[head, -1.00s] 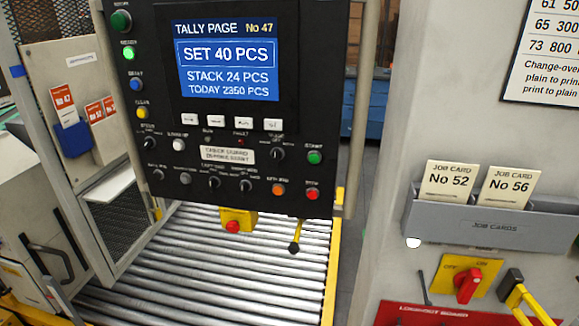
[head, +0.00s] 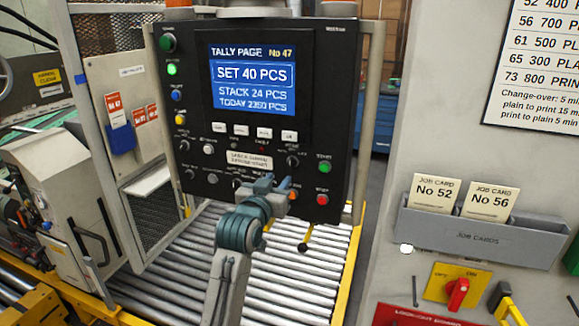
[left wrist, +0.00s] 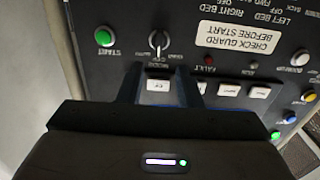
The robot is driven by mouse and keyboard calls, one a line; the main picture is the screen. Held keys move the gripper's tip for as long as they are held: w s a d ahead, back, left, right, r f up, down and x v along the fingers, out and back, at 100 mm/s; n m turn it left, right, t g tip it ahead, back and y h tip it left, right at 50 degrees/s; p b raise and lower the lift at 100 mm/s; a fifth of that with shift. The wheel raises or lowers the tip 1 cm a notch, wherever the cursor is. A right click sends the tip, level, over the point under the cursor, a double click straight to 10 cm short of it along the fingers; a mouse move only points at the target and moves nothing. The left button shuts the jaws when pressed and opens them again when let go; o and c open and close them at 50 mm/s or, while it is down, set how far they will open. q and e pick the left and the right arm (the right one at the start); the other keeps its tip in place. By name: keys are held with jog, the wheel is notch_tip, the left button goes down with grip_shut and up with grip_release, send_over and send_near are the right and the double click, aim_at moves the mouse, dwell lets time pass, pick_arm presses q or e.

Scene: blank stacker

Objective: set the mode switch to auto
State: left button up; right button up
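The mode switch (head: 292,161) is a small black rotary knob at the lower right of the dark control panel (head: 341,100). In the left wrist view, where the panel appears upside down, the switch (left wrist: 158,42) sits above a "MODE" label. My left gripper (head: 276,183) is in front of the panel's lower part, just below the switch in the head view. Its two blue fingers (left wrist: 158,82) are apart with nothing between them. The switch lies beyond the fingertips, roughly centred on the gap. My right gripper is not in view.
A green start button (head: 325,166) and a red button (head: 322,199) are right of the switch. White keys (head: 264,133) are close by. A roller conveyor (head: 180,250) runs below. A yellow-plated red switch (head: 458,293) and a job card rack (head: 480,236) are at right.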

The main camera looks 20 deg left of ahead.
aim_at(290, 165)
pick_arm(q)
jog(key=w, duration=0.2)
jog(key=w+p, duration=0.1)
jog(key=w, duration=0.1)
jog(key=w+p, duration=0.1)
jog(key=w, duration=0.2)
jog(key=shift+w+d+r, duration=0.1)
jog(key=shift+d+r, duration=0.05)
jog(key=shift+d, duration=0.1)
jog(key=shift+w+p, duration=0.3)
jog(key=shift+w, duration=0.3)
grip_shut()
